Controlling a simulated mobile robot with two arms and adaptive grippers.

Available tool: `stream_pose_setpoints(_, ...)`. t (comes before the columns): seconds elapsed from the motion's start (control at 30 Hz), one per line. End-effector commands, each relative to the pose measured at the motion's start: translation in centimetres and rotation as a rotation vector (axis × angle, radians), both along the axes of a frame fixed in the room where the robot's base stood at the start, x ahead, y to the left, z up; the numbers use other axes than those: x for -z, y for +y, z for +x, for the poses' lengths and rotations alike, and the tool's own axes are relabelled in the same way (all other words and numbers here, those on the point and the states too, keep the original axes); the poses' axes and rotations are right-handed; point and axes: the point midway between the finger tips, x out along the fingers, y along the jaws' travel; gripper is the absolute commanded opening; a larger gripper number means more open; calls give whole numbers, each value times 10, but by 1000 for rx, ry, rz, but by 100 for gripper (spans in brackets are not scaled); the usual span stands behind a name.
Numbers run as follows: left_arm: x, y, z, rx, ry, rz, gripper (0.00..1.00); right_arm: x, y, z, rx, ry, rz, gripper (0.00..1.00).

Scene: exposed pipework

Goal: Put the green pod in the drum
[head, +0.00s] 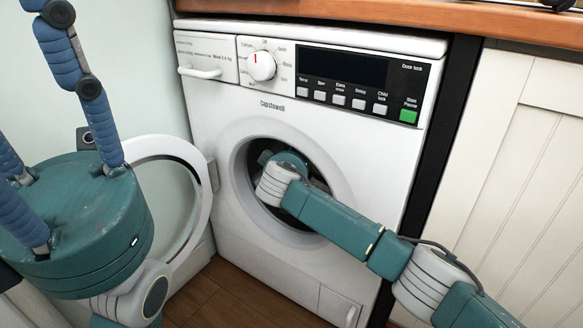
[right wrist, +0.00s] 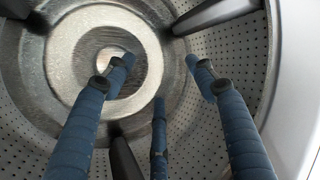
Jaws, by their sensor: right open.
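No green pod shows in either view. The drum (right wrist: 242,58) is bare metal with a perforated wall in the right wrist view, and no loose thing shows in its visible part. My right arm reaches through the round door opening of the white washing machine (head: 370,150), so the right gripper is hidden in the head view. In the right wrist view my right gripper (right wrist: 158,76) is inside the drum, its three blue fingers spread with nothing between them. My left gripper (head: 68,66) is raised at the left, its fingers upward and partly cut off by the frame.
The machine's round door (head: 205,205) stands open to the left, close to my left gripper. Dark ribs (right wrist: 215,14) stick out from the drum wall. A wooden worktop (head: 420,24) runs above, and a cream panelled cabinet (head: 520,170) stands at the right.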

Motion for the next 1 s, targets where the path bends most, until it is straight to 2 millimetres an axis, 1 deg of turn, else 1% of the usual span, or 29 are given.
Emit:
stream_pose_setpoints(0.3,0,0,0,0,0,0,40,-24,10,-52,-4,-3,2,56)
stream_pose_setpoints(0.5,0,0,0,0,0,0,40,-37,14,-81,0,-2,1,56)
stream_pose_setpoints(0.6,0,0,0,0,0,1,40,-41,15,-89,0,-1,1,56)
stream_pose_setpoints(0.7,0,0,0,0,0,1,40,-43,16,-93,1,0,0,56)
stream_pose_setpoints(1.0,0,0,0,0,0,1,40,-44,16,-94,1,0,0,56)
